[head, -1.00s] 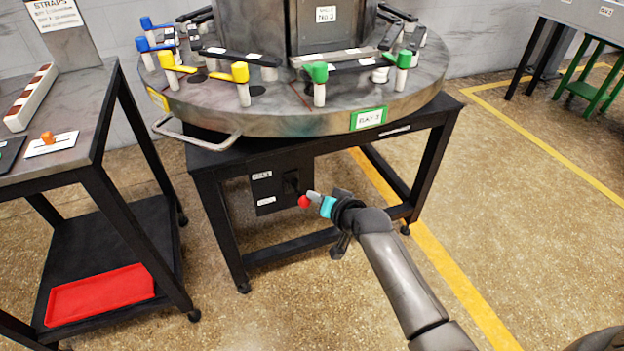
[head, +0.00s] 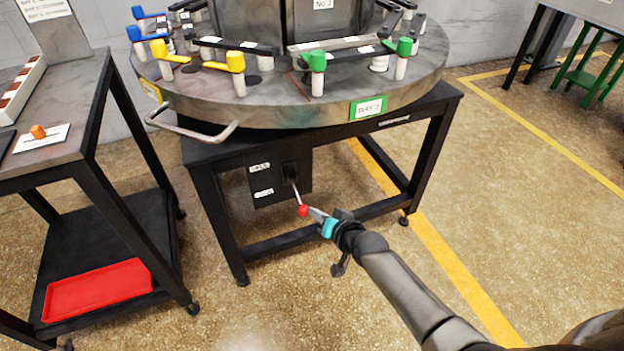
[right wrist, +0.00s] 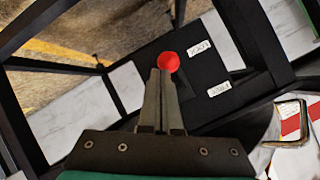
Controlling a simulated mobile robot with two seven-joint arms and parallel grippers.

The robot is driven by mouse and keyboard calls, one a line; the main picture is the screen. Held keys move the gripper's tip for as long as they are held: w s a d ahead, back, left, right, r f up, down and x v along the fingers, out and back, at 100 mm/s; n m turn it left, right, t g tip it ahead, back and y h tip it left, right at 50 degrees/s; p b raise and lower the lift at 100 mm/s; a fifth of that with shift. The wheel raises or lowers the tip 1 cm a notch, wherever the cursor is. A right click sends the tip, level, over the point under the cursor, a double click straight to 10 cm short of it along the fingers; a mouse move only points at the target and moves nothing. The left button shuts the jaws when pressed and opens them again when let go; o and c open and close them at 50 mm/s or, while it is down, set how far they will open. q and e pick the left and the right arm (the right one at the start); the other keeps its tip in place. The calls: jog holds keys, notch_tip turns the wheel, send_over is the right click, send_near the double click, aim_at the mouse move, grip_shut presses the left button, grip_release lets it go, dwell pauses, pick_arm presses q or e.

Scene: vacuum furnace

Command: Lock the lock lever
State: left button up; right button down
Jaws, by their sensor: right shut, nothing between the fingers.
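The lock lever (head: 296,191) is a thin metal rod with a red ball knob, on a black panel (head: 265,187) with two white labels under the round turntable. It slopes downward out of the panel. My right gripper (head: 312,212) is shut and empty, with its fingertips at the red knob. In the right wrist view the closed fingers (right wrist: 160,85) point at the red knob (right wrist: 168,61), which shows just beyond their tips. I cannot tell whether they touch. My left gripper is not in view.
The round turntable (head: 330,115) with coloured clamps stands on a black frame above the panel. A metal loop handle (head: 190,136) juts from its left front. A side table (head: 60,157) with a red tray (head: 97,290) stands at left.

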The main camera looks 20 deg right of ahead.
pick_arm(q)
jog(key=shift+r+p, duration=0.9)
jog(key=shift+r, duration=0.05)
pick_arm(e)
jog(key=shift+r, duration=0.95)
